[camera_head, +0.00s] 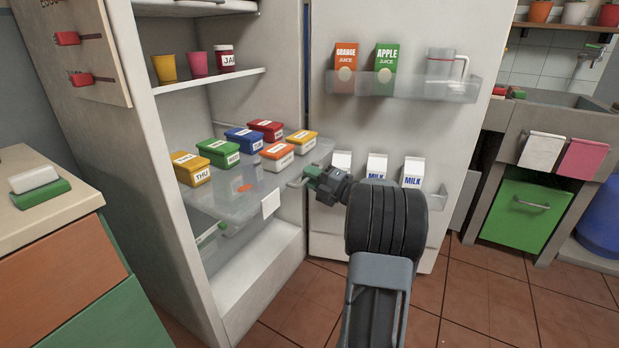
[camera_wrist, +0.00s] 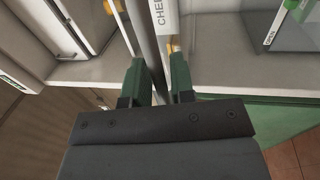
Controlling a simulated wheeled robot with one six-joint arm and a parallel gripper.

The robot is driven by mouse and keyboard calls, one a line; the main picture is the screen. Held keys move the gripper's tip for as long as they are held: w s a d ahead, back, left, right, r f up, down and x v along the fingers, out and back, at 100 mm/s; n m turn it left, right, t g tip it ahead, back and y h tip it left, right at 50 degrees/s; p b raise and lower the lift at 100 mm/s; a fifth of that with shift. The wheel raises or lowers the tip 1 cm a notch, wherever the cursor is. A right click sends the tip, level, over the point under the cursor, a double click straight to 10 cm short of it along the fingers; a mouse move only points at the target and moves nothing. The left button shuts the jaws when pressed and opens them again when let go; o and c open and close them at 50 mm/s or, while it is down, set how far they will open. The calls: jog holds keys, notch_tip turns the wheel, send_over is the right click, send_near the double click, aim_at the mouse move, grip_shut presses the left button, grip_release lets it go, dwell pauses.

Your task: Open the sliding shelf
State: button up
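The clear sliding shelf (camera_head: 228,207) is inside the open fridge and holds several coloured lidded boxes, one marked THU. A white tag (camera_head: 270,203) hangs at its front edge. My gripper (camera_head: 299,181) is beside the shelf's right front corner, in front of the open fridge door; touching or apart cannot be told. In the wrist view its green fingers (camera_wrist: 157,72) are apart. A grey strip (camera_wrist: 149,50) and a white label reading "CHEE" (camera_wrist: 160,20) show between and beyond them. No grip is visible.
The open fridge door (camera_head: 410,130) carries juice cartons (camera_head: 386,70), a jug (camera_head: 440,65) and milk cartons (camera_head: 376,165), close behind my arm. A white upper shelf (camera_head: 212,80) holds cups and a jar. A counter (camera_head: 40,206) stands left. Tiled floor (camera_head: 480,300) is clear at right.

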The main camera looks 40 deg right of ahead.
jog(key=shift+o, duration=1)
jog(key=shift+s, duration=0.1)
jog(key=p+v, duration=0.3)
jog(key=v, duration=1)
jog(key=shift+s+d, duration=0.15)
jog(key=shift+s, duration=0.2)
jog(key=w+a+r+m+h+p, duration=0.2)
jog(key=w+r+m+h+p, duration=0.3)
jog(key=r, duration=0.3)
jog(key=w+a+r+m+h+p, duration=0.2)
jog(key=w+r+h+p, duration=0.15)
jog(key=r+p, duration=0.45)
jog(key=a+r+m+g+h+p, duration=0.4)
jog(key=a+r+m+p, duration=0.35)
jog(key=r+p, duration=0.25)
jog(key=s+a+r+m+g+y+p, duration=0.2)
jog(key=s+a+r+m+g+p, duration=0.1)
jog(key=s+a+p, duration=0.4)
jog(key=s+a+r+m+g+y+p, duration=0.2)
jog(key=s+a+r+m+g+p, duration=0.2)
jog(key=s+a+g+p, duration=0.3)
jog(key=s+a+m+p, duration=0.1)
jog(key=s+a, duration=0.2)
jog(key=a, duration=0.3)
jog(key=shift+s+r+g, duration=0.2)
jog(key=shift+s+g, duration=0.15)
jog(key=shift+g, duration=0.05)
